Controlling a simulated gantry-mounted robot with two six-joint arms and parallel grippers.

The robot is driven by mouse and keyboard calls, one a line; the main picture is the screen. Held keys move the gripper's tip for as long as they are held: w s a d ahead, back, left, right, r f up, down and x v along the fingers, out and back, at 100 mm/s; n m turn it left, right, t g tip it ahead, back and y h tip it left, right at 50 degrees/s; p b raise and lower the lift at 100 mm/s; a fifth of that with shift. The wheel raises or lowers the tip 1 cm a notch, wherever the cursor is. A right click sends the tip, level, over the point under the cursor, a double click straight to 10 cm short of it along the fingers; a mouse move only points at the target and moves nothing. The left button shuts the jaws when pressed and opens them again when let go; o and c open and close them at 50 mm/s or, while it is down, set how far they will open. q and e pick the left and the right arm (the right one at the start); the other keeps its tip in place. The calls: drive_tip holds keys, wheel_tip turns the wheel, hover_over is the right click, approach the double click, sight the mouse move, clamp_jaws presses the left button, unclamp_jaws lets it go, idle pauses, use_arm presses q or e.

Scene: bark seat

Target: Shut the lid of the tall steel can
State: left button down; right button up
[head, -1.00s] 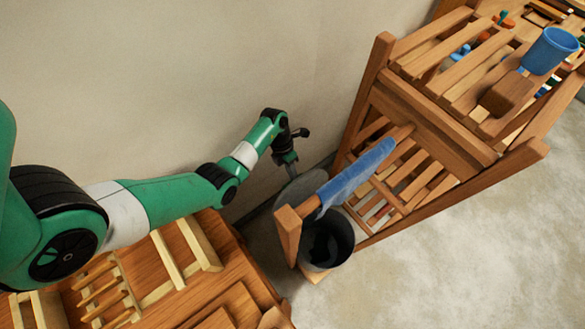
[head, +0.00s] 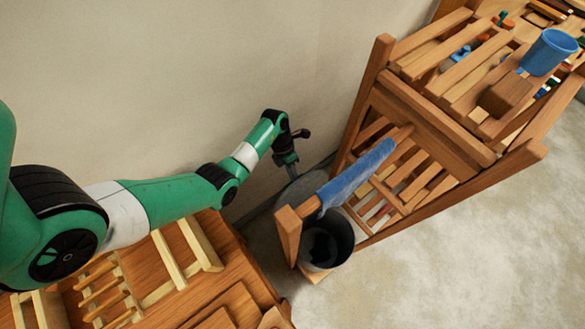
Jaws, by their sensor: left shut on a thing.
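The tall steel can (head: 309,257) stands on the floor between the wooden table and the wooden rack, with its dark mouth open to me. Its grey lid (head: 297,191) stands raised on the far side of the can, toward the wall, partly hidden by the rack's post and the blue cloth. My left gripper (head: 290,168) is at the lid's upper far edge and is shut on it, though the fingertips are small and partly hidden. My right gripper is not in this view.
A wooden rack (head: 432,118) stands right of the can. A blue cloth (head: 356,176) hangs on its rail, close over the can, and a blue cup (head: 549,52) sits on top. A wooden table (head: 235,300) with slatted pieces lies at lower left. The wall is close behind my gripper.

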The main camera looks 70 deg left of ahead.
use_arm(q)
drive_tip(key=shift+w+d+r+p, duration=0.1)
drive_tip(key=shift+d+r+p, duration=0.2)
drive_tip(key=shift+r+p, duration=0.1)
drive_tip(key=d+p, duration=0.1)
drive_tip(key=d+r+p, duration=0.1)
drive_tip(key=w+d+p, duration=0.1)
drive_tip(key=d+p, duration=0.1)
drive_tip(key=shift+d+r, duration=0.1)
drive_tip(key=shift+r, duration=0.15)
drive_tip(key=d+p, duration=0.1)
drive_tip(key=d, duration=0.1)
drive_tip(key=w+d+p, duration=0.1)
drive_tip(key=d, duration=0.2)
drive_tip(key=shift+w+f, duration=0.1)
drive_tip(key=shift+w, duration=0.1)
drive_tip(key=c, duration=1.5)
unclamp_jaws()
drive_tip(key=shift+d+f, duration=0.1)
drive_tip(key=shift+f, duration=0.05)
drive_tip(key=shift+c, duration=0.2)
drive_tip(key=o, duration=0.7)
wheel_tip(320, 180, up, 11)
drive_tip(key=p, duration=0.5)
hover_over(301, 179)
drive_tip(key=d, duration=0.2)
drive_tip(key=shift+w+a+f, duration=0.1)
drive_tip(key=shift+w+a, duration=0.05)
drive_tip(key=shift+w, duration=0.15)
